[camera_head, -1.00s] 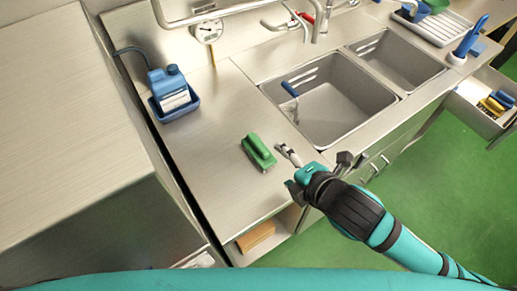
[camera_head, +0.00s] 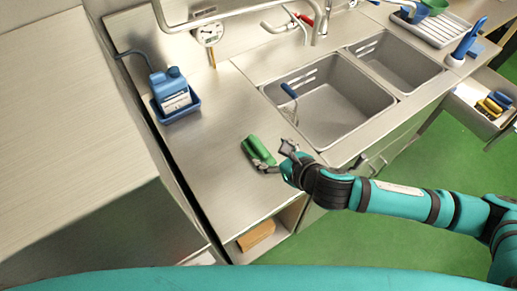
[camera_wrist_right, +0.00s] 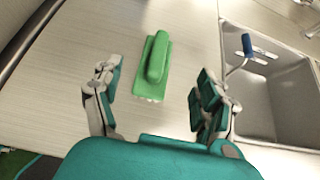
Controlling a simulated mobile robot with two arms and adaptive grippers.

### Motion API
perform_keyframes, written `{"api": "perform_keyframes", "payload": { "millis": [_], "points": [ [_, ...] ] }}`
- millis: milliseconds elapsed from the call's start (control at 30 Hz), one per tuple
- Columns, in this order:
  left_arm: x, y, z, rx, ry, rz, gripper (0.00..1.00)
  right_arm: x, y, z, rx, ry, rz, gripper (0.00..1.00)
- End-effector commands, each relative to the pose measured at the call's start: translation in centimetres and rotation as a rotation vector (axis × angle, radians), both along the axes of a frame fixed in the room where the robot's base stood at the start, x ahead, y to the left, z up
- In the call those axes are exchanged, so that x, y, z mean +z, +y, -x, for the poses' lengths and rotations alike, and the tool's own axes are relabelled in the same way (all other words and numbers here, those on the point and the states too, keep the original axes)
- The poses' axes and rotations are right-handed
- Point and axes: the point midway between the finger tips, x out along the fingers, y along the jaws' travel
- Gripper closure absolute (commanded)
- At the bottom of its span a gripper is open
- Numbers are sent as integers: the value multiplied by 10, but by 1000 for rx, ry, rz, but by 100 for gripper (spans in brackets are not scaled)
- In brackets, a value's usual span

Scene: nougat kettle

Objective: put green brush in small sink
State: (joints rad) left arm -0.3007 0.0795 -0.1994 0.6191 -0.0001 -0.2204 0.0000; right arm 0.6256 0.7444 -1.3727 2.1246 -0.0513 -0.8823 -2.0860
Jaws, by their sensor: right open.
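The green brush (camera_head: 258,149) lies on the steel counter, left of the large sink. In the right wrist view the brush (camera_wrist_right: 155,66) lies handle up, ahead of and between the open fingers. My right gripper (camera_head: 275,157) is open and empty, just beside the brush in the head view; it also shows in the right wrist view (camera_wrist_right: 157,100). The small sink (camera_head: 394,61) is at the right, beyond the large sink (camera_head: 345,112). My left gripper does not show.
A blue-handled tool (camera_head: 290,92) rests in the large sink near its left wall. A drying rack (camera_head: 440,30) and a blue upright brush (camera_head: 468,40) are at the far right. The counter around the green brush is clear.

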Motion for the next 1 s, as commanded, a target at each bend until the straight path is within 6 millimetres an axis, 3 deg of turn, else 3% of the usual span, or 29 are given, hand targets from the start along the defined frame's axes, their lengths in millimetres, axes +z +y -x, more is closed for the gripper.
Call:
{"api": "perform_keyframes", "payload": {
  "millis": [133, 400, 700, 1000],
  "points": [
    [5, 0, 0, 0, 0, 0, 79, -12, 11, -16, -2, 1, -1, 25],
    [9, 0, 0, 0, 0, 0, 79, -24, 19, -26, -2, 1, -2, 25],
    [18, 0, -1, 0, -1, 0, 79, -51, 36, -47, -2, 1, -2, 25],
    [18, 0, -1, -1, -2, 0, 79, -57, 39, -52, -1, 1, -1, 25]
  ]
}}
